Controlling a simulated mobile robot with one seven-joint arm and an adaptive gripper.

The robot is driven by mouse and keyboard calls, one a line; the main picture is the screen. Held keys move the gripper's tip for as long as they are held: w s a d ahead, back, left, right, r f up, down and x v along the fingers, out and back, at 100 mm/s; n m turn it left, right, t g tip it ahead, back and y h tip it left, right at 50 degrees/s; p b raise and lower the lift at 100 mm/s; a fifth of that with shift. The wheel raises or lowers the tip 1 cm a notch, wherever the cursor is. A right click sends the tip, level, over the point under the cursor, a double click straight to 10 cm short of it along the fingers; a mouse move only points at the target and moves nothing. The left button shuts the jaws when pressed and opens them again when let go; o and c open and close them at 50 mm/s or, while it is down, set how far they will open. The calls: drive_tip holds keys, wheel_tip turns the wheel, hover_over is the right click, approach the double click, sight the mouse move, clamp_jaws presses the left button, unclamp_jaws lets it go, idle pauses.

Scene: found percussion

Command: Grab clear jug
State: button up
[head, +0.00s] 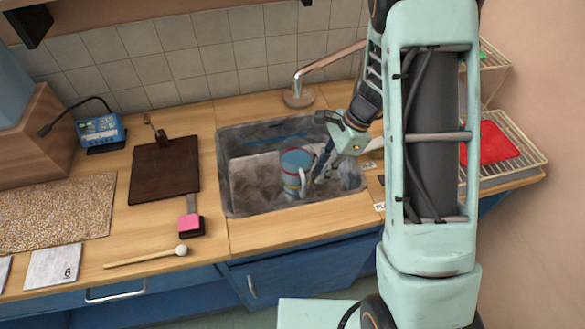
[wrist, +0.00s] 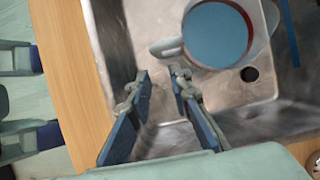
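The clear jug (head: 293,178) stands in the sink (head: 240,205) and holds blue liquid. In the wrist view the jug (wrist: 219,36) is at the top, cut off by the frame edge, and its handle (wrist: 166,48) points left. My gripper (wrist: 160,75) is open, with nothing seen between its fingers. The handle lies just beyond the fingertips, nearer the right one; I cannot tell whether they touch. In the head view my gripper (head: 312,184) reaches into the sink, just right of the jug, and partly overlaps it.
The sink walls surround the jug, and a faucet (head: 298,94) stands behind. A dark board (head: 163,170), a pink-headed tool (head: 190,222) and a mallet (head: 145,257) lie on the counter at left. A rack with a red item (head: 490,143) is at right.

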sight(298, 175)
drive_tip(key=shift+x, duration=4.75)
drive_tip(key=shift+s+a+r, duration=0.15)
clamp_jaws()
